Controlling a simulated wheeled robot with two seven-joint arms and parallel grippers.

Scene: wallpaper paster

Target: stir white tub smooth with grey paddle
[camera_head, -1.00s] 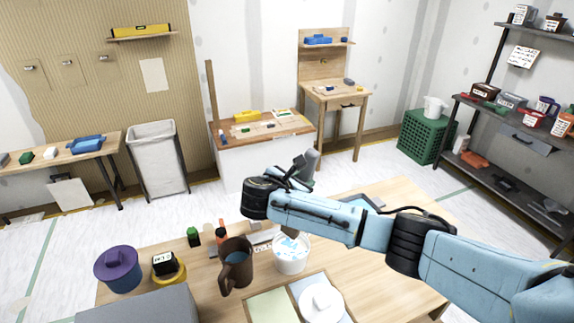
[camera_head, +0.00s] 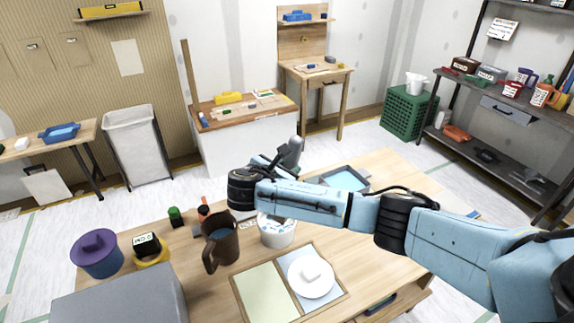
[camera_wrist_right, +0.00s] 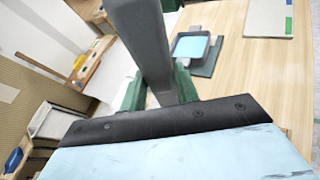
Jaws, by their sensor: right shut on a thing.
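The white tub (camera_head: 277,236) stands on the wooden table, just right of the brown mug. My right forearm covers its far rim and most of its contents. My right gripper (camera_wrist_right: 160,92) has its green fingers shut on the grey paddle (camera_wrist_right: 148,45), whose thick handle crosses the right wrist view. In the head view the upper end of the paddle (camera_head: 291,152) shows tilted beyond my wrist. The lower end of the paddle is hidden behind my arm, so I cannot tell whether it is in the tub. My left gripper is not in view.
The brown mug (camera_head: 220,243) stands close left of the tub. A tray with blue liquid (camera_head: 345,180) is behind my forearm. A purple pot (camera_head: 97,255) stands at left.

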